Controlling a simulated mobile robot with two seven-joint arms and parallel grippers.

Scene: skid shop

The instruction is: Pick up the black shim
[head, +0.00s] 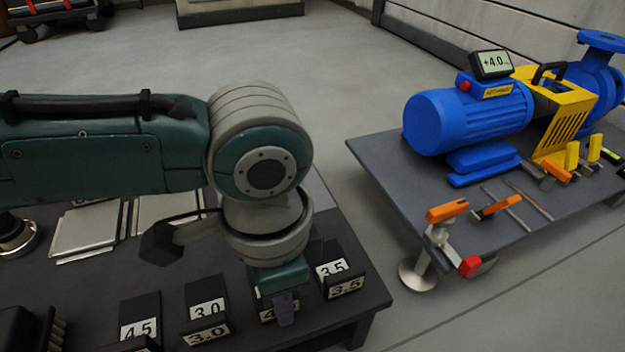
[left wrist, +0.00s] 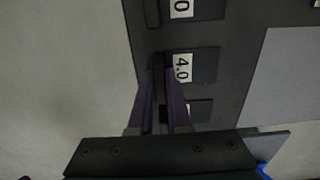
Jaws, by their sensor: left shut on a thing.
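My left gripper (head: 285,312) points down over the row of labelled black holders on the dark table. It is at the holder marked 4.0, whose front label is partly hidden behind the gripper in the head view. In the left wrist view the two purple fingers (left wrist: 160,72) are closed on a narrow black piece, the black shim (left wrist: 157,62), beside the 4.0 label (left wrist: 181,68). The shim is hidden behind the gripper in the head view. I cannot tell whether it is clear of the holder. My right gripper is not in view.
Holders marked 4.5 (head: 140,318), 3.0 (head: 207,300) and 3.5 (head: 340,273) stand close around the gripper. Flat metal plates (head: 88,228) lie behind. A grey skid (head: 385,170) at right carries a blue motor (head: 465,117), several tools and a clamp at its corner. Open floor lies between.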

